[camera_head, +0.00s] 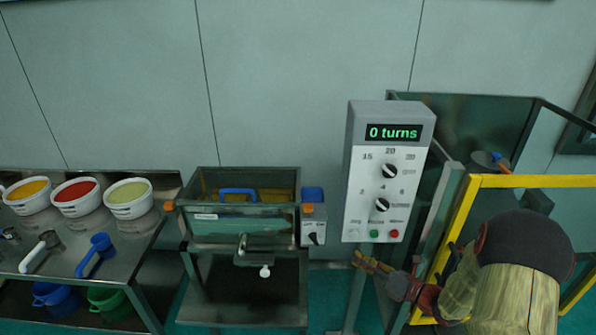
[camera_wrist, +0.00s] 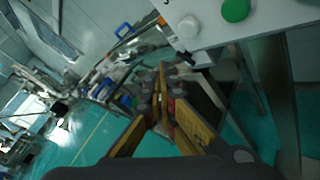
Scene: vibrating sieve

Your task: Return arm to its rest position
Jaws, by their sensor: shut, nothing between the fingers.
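My gripper (camera_head: 360,259) is in the head view at the lower right, just below the control box (camera_head: 389,165) with its knobs and buttons. The box display reads "0 turns". In the wrist view my gripper (camera_wrist: 160,70) is shut and its yellow-edged fingers meet with nothing between them. The green button (camera_wrist: 236,10) and a pale button of the box appear close by at the top right of the wrist view. My arm enters the head view from the lower right, in front of the yellow frame.
A yellow-edged frame (camera_head: 520,181) with clear panels stands at the right, close around my arm. A metal sieve tank (camera_head: 245,225) stands left of the box. The left table (camera_head: 150,215) holds tubs of coloured powder and scoops. Open floor shows in the wrist view.

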